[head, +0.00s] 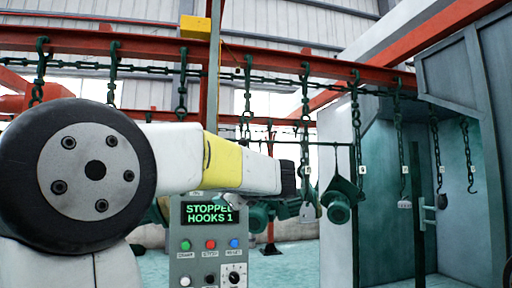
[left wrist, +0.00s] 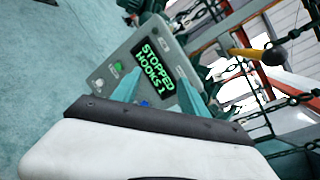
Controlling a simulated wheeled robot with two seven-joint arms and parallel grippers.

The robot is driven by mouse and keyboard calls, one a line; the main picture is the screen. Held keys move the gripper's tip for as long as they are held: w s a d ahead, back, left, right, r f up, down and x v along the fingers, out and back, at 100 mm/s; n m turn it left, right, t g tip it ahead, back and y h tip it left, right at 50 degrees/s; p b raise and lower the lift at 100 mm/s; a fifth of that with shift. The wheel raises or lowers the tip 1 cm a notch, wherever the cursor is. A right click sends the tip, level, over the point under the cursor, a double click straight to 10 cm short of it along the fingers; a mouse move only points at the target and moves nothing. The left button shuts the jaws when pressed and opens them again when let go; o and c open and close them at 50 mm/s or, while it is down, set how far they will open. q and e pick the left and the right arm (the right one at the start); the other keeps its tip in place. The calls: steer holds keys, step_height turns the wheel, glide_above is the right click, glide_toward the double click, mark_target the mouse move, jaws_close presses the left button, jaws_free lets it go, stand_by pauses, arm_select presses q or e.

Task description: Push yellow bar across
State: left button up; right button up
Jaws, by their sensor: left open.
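A yellow bar (left wrist: 246,52) with a black ball on its end shows in the upper right of the left wrist view. I cannot make it out in the head view, where my left arm covers the middle. My left gripper (left wrist: 160,88) is open in the left wrist view, its two teal fingers in front of the control box, with nothing seen between them. The yellow bar is apart from the fingers, up and to their right. My right gripper is in neither view.
A grey control box (head: 209,263) with buttons reads "STOPPED HOOKS 1". Chains with hooks (head: 305,95) hang from a red overhead rail (head: 270,64). A yellow block (head: 195,27) sits at the rail. A grey-green booth (head: 455,235) stands at right.

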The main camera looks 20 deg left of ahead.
mark_target(245, 143)
arm_select(q)
steer(key=w+d+r+m+t+y, duration=0.1)
steer(key=w+r+m, duration=0.1)
steer(key=r, duration=0.2)
steer(key=w+d+r+m+t+y, duration=0.1)
steer(key=w+r+t, duration=0.1)
steer(key=r, duration=0.3)
steer(key=w+d+r+m+t+y, duration=0.1)
steer(key=w+d+r+m+y, duration=0.1)
steer(key=r, duration=0.2)
steer(key=shift+w+r+m+t, duration=0.3)
steer(key=shift+r, duration=0.1)
steer(key=shift+w+a+r, duration=0.1)
steer(key=shift+w+r, duration=0.1)
steer(key=shift+w, duration=0.05)
steer(key=x, duration=0.7)
steer(key=shift+s, duration=0.1)
steer(key=shift+c, duration=0.3)
jaws_close()
